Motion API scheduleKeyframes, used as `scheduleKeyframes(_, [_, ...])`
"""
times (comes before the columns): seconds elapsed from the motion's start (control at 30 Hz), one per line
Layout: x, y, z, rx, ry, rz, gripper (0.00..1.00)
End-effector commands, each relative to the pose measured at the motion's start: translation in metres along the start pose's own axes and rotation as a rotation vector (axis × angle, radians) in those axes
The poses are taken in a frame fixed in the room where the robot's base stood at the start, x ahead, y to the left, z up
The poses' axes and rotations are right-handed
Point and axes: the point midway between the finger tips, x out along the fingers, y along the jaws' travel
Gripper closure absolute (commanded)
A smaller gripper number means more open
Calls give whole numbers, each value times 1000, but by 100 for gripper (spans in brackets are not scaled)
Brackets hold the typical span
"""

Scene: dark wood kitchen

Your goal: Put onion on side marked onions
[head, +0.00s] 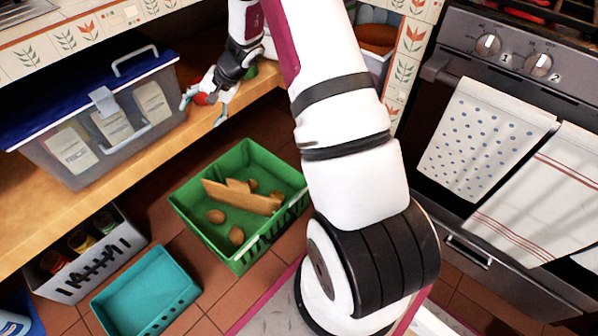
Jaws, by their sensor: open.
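My gripper (201,112) is over the wooden shelf beside the lidded box, fingers spread. A small red round thing (202,98) shows at or between the fingers; I cannot tell whether it is an onion or whether the fingers touch it. A green crate (183,205) stands on the floor below, to the right of the shelf front. A cardboard divider (240,197) stands in it, with several brown roundish items on both sides, such as one at the front (236,235). No side marking is readable from here.
A clear box with blue lid (100,110) sits on the shelf (150,150). A grey basket with jars (85,255) and an empty teal bin (148,292) stand on the floor. An oven with towels (480,140) is at the right. A green item (251,71) is behind my wrist.

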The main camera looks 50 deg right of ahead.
Motion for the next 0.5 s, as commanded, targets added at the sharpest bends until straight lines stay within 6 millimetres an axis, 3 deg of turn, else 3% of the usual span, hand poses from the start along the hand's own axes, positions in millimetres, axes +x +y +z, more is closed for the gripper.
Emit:
scheduleKeyframes(0.03, [-21,-24,21,-60,-24,-4,26])
scheduleKeyframes(0.2, [-80,-70,97,-227,-119,14,26])
scheduleKeyframes(0.33, [-125,-86,158,-350,-185,50,26])
scheduleKeyframes(0.5, [-182,-82,233,-500,-254,126,26])
